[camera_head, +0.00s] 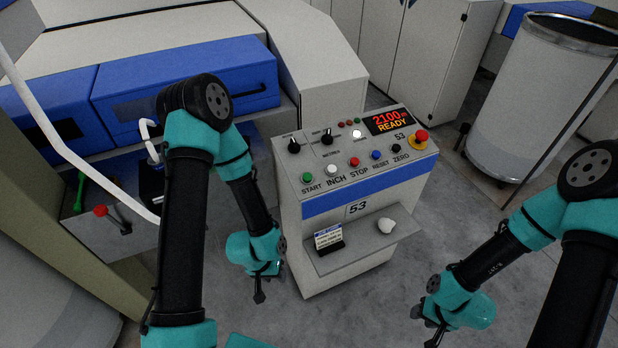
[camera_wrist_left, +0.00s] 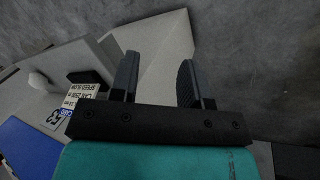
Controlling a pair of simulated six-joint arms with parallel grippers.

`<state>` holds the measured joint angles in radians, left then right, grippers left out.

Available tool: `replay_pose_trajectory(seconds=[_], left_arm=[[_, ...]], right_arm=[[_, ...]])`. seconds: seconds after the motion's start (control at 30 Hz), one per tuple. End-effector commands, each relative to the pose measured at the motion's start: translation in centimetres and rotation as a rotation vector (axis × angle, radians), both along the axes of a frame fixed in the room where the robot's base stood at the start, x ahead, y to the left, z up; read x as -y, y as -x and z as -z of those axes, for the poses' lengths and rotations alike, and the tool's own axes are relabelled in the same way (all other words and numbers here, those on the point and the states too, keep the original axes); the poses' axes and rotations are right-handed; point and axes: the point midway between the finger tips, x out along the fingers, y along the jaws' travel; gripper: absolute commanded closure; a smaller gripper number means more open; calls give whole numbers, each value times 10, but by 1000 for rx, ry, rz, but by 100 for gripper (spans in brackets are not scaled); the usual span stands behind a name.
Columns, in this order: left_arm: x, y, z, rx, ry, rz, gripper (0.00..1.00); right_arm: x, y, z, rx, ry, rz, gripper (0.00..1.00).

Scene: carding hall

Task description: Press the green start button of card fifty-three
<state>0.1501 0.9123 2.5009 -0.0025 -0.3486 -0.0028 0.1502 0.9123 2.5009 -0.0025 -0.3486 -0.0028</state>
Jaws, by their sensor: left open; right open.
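The control console (camera_head: 360,185) of card 53 stands in the middle of the head view, with "53" on its front. Its green start button (camera_head: 307,178) is at the left end of the lower button row, above the word START. The display (camera_head: 391,121) reads 21.00 and READY. My left gripper (camera_head: 259,294) hangs low, left of the console, below the button panel and apart from it. In the left wrist view its two fingers (camera_wrist_left: 158,82) are spread with nothing between them. My right gripper (camera_head: 432,332) is open and empty, low at the right, apart from the console.
A shelf (camera_head: 345,254) on the console's front holds a small card stand (camera_head: 328,238) and a white lump (camera_head: 386,225). A red emergency knob (camera_head: 420,138) sits at the panel's right end. A large can (camera_head: 530,110) stands at the right. Floor between console and right arm is clear.

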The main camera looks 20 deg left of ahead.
Motion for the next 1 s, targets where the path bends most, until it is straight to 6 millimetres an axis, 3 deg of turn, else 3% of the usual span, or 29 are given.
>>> replay_pose_trajectory(seconds=[0.33,0.8,1.0], left_arm=[[0,0,0,0,0,0,57],[0,0,0,0,0,0,100],[0,0,0,0,0,0,100]], right_arm=[[0,0,0,0,0,0,57],[0,0,0,0,0,0,57],[0,0,0,0,0,0,57]])
